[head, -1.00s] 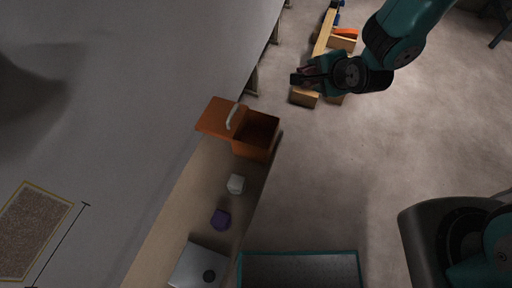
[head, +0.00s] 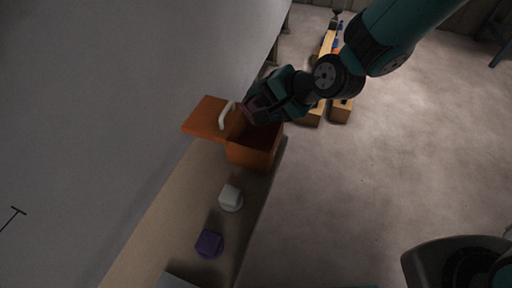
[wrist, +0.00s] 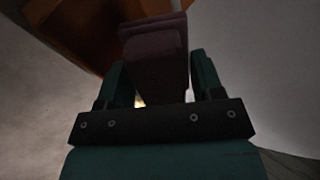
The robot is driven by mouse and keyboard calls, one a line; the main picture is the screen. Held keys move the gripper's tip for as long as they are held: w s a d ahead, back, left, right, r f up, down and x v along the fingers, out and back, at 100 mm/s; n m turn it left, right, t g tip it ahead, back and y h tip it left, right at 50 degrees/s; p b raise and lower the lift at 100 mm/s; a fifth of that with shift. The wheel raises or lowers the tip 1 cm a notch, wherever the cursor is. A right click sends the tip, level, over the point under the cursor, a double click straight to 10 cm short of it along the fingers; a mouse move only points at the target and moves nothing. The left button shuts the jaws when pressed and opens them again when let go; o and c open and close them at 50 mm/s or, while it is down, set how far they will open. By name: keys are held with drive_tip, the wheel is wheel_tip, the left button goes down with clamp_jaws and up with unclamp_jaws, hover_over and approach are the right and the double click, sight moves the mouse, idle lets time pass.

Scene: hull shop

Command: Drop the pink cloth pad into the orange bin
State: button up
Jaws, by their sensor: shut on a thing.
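The orange bin (head: 252,152) stands on the tan bench strip with its lid (head: 207,117) swung open to the left. The inside of the bin is dark. My gripper (head: 252,108) is over the far part of the bin opening, at about its rim in the picture. In the wrist view my gripper (wrist: 157,75) is shut on the pink cloth pad (wrist: 154,48), which looks dark mauve and sticks out beyond the fingers. The orange bin (wrist: 82,28) shows behind the pad there. In the head view the pad (head: 259,102) is mostly hidden by the fingers.
The bin's pale handle (head: 226,114) stands up by the lid hinge. Wooden blocks (head: 341,109) lie beyond my arm.

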wheel_tip(320, 180, down, 3)
drive_tip(key=shift+r+b, duration=0.1)
drive_tip(key=shift+b, duration=0.75)
drive_tip(key=o, duration=1)
drive_tip(key=shift+c, duration=0.2)
drive_tip(key=b+v, duration=0.1)
drive_tip(key=v, duration=1.6)
drive_tip(key=shift+r+b, duration=0.15)
drive_tip(key=shift+b, duration=0.25)
drive_tip(key=shift+s+d, duration=0.1)
drive_tip(key=shift+s, duration=0.05)
